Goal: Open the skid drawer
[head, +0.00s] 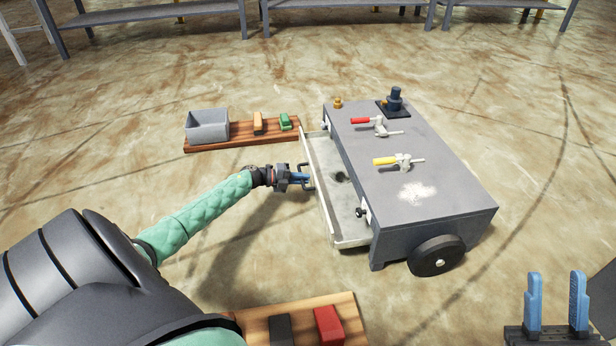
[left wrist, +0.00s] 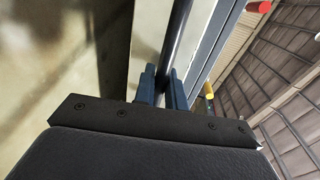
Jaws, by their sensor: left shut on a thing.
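The skid (head: 440,170) is a low grey cart with a black wheel, right of the middle in the head view. Its drawer (head: 348,241) is pale, stands out from the skid's left side, and shows its inside with a dark spot in it. My left gripper (head: 303,178) is at the drawer's outer face, shut on the dark drawer handle (head: 312,184). In the left wrist view the blue fingers sit on both sides of the dark handle bar (left wrist: 177,45). My right gripper (head: 556,302) is at the lower right, its two blue fingers apart with nothing between them.
On the skid top are a red-handled clamp (head: 362,121), a yellow-handled clamp (head: 386,161) and a dark knobbed piece (head: 396,99). A wooden board (head: 240,140) with a grey bin (head: 208,126) lies behind my left arm. Another board (head: 345,308) holds red and black blocks in front.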

